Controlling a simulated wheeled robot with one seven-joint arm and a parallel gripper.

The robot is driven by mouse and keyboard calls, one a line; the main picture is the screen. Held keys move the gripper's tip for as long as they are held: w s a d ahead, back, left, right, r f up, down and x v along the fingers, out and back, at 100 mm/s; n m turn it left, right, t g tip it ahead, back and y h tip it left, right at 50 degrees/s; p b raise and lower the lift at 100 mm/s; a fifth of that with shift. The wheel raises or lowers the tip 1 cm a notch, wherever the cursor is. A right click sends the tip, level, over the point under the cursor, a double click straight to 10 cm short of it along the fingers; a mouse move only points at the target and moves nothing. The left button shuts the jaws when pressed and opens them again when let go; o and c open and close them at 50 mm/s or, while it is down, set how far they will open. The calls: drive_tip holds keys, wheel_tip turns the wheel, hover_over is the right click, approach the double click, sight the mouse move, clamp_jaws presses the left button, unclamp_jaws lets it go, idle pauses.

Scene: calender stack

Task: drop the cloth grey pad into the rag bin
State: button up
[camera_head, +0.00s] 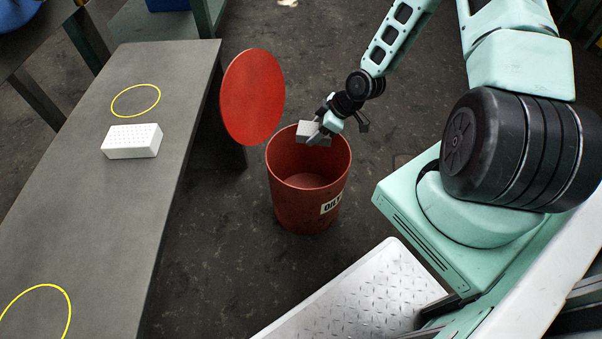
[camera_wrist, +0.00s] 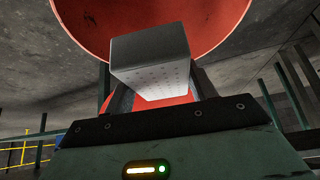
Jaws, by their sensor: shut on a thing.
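The grey pad (camera_head: 314,134) is a small block held in my gripper (camera_head: 322,138), over the mouth of the red rag bin (camera_head: 290,208) near its back rim. In the wrist view the pad (camera_wrist: 150,55) sits between the two fingers of my gripper (camera_wrist: 158,80), its underside pale with small dots. The bin stands on the floor, open, with a label partly reading "OILY". Its round red lid (camera_head: 252,97) stands raised at the left of the opening. The bin floor that shows looks empty.
A long grey table (camera_head: 120,215) stands at the left. A white dotted block (camera_head: 132,141) lies on it near a yellow ring (camera_head: 136,100), with another yellow ring (camera_head: 36,312) nearer. The dark floor between table and bin is clear.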

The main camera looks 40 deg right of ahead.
drive_tip(key=shift+f+b, duration=0.9)
drive_tip(key=shift+f, duration=0.5)
drive_tip(key=o, duration=1)
drive_tip(key=shift+r, duration=0.1)
drive_tip(key=p+v, duration=0.7)
drive_tip(key=v, duration=1)
drive_tip(key=shift+s+r, duration=0.1)
drive_tip(key=shift+r, duration=0.1)
